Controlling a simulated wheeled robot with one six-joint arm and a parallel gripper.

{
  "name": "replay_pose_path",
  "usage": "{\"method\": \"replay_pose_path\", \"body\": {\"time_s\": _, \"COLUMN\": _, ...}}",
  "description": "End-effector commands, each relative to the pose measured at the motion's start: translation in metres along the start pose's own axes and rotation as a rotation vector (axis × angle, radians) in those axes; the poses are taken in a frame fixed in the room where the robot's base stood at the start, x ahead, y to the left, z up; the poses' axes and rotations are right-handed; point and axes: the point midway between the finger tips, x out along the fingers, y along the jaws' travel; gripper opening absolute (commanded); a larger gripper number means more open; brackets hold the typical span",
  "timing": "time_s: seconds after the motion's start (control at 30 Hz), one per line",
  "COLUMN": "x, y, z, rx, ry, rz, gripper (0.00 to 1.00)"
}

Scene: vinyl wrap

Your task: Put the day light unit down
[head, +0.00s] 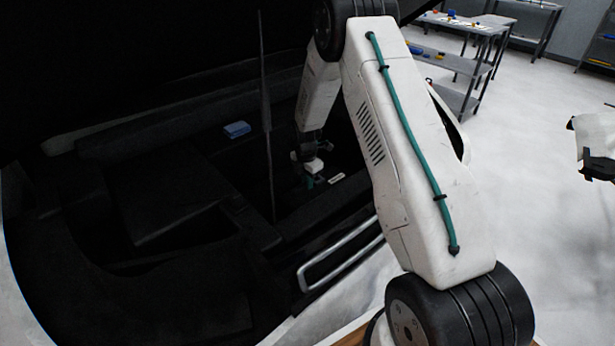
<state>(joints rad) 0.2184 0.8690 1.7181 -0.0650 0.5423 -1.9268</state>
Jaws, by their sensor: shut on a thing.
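My arm reaches down into the dark interior of a car body, and my gripper (310,182) is at its far end, small and in shadow. It is shut on the day light unit, which is mostly dark and hard to make out against the black interior. A small pale strip (336,178) shows just right of the fingers; I cannot tell whether it belongs to the unit. The fingertips and whatever lies under them are too dark to see clearly.
A blue box (237,130) lies on a dark ledge left of my gripper. The car's dark interior (165,200) has raised edges and recesses. A pale metal handle-like bar (340,255) is in front. Shelving (465,65) with small parts stands at back right, beyond open floor.

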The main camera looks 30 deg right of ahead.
Motion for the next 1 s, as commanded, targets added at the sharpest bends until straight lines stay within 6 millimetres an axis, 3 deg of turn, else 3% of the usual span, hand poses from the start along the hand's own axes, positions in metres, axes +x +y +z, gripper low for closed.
{"method": "replay_pose_path", "body": {"time_s": 0.3, "x": 0.032, "y": 0.001, "z": -0.001, "rx": 0.000, "ry": -0.001, "rz": 0.002, "gripper": 0.00}}
{"method": "replay_pose_path", "body": {"time_s": 0.67, "x": 0.035, "y": 0.001, "z": -0.001, "rx": 0.000, "ry": -0.001, "rz": 0.002, "gripper": 0.00}}
{"method": "replay_pose_path", "body": {"time_s": 0.7, "x": 0.036, "y": 0.000, "z": -0.002, "rx": 0.000, "ry": 0.000, "rz": 0.000, "gripper": 0.25}}
{"method": "replay_pose_path", "body": {"time_s": 0.73, "x": 0.036, "y": 0.000, "z": -0.002, "rx": 0.000, "ry": 0.000, "rz": 0.000, "gripper": 0.34}}
{"method": "replay_pose_path", "body": {"time_s": 1.0, "x": 0.036, "y": 0.000, "z": -0.001, "rx": 0.000, "ry": 0.000, "rz": 0.000, "gripper": 0.36}}
